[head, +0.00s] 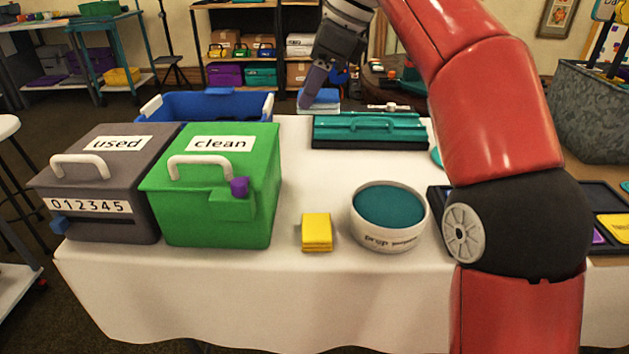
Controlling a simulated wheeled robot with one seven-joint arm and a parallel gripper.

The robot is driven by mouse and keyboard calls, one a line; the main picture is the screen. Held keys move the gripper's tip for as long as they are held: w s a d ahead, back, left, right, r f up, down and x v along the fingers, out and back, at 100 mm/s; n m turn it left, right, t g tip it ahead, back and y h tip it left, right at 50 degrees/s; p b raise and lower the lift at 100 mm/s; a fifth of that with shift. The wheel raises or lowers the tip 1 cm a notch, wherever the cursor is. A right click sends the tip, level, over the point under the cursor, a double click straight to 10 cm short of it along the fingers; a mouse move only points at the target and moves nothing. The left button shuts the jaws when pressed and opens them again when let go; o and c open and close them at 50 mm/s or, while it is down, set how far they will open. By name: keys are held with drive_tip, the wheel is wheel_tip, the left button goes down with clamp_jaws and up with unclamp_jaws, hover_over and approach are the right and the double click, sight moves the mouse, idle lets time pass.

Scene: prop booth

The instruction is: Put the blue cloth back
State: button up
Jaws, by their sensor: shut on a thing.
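The blue cloth (326,95) is a light-blue folded piece at the back of the white table, just right of the blue bin. My gripper (306,102) points down at its left side and is shut on it. The fingers hide part of the cloth, and I cannot tell whether it rests on the table or is slightly raised.
A grey "used" box (105,200) and a green "clean" box (222,215) stand at the left, before a blue bin (215,107). A yellow cloth (317,232), a round teal-topped tub (389,225) and a teal squeegee-like tool (370,133) also lie on the table (300,180).

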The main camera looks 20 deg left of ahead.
wheel_tip(320, 180, down, 18)
drive_tip(key=b, duration=0.5)
drive_tip(key=shift+r+b, duration=0.2)
drive_tip(key=shift+b, duration=0.15)
drive_tip(key=shift+f, duration=0.1)
drive_tip(key=o, duration=1.3)
drive_tip(key=p+v, duration=0.3)
drive_tip(key=v, duration=0.9)
drive_tip(key=shift+d, duration=0.1)
